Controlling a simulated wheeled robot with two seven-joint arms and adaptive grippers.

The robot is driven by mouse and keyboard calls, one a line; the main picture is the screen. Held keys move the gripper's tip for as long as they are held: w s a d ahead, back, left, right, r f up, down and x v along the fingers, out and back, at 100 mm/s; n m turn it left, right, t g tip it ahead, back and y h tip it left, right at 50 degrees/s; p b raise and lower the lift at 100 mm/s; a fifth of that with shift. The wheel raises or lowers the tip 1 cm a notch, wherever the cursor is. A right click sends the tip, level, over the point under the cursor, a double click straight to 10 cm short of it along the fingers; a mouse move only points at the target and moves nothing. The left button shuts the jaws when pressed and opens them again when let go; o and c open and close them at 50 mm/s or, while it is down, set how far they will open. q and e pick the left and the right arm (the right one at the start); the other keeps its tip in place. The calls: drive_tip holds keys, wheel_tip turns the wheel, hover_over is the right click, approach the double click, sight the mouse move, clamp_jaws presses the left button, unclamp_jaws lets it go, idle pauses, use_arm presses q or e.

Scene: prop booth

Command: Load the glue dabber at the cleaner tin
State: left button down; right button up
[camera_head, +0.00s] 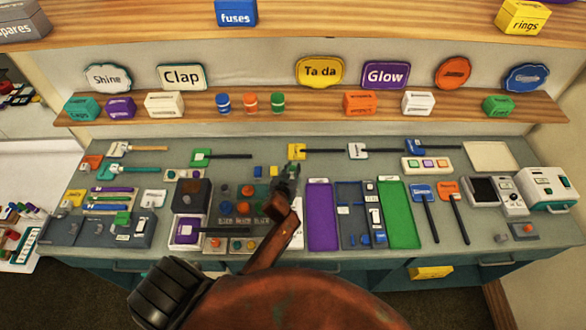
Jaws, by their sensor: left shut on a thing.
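My left gripper (287,184) is dark and reaches over the middle of the counter, at the end of a rust-coloured arm link. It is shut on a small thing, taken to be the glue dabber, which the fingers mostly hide. Just left of the gripper stands a group of small tins or pots (246,191) with coloured tops. Their labels are too small to read, so I cannot tell which is the cleaner tin. I cannot tell whether the held thing touches anything. My right gripper is not in view.
Right of the gripper lie a purple tray (322,215) and a green tray (398,214). A yellow paddle (297,151) with a black handle lies behind it. A dark box (191,196) stands at left. Shelves with signs and boxes run along the back wall.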

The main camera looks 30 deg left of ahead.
use_arm(q)
drive_tip(key=shift+f, duration=0.1)
wheel_tip(320, 180, up, 3)
drive_tip(key=p, duration=0.2)
drive_tip(key=shift+f+p, duration=0.2)
drive_tip(key=shift+p, duration=0.1)
wheel_tip(320, 180, up, 3)
drive_tip(key=shift+f+p, duration=0.15)
drive_tip(key=shift+p, duration=1.1)
drive_tip(key=shift+r+p, duration=0.9)
drive_tip(key=shift+r, duration=0.05)
drive_tip(key=shift+f, duration=0.1)
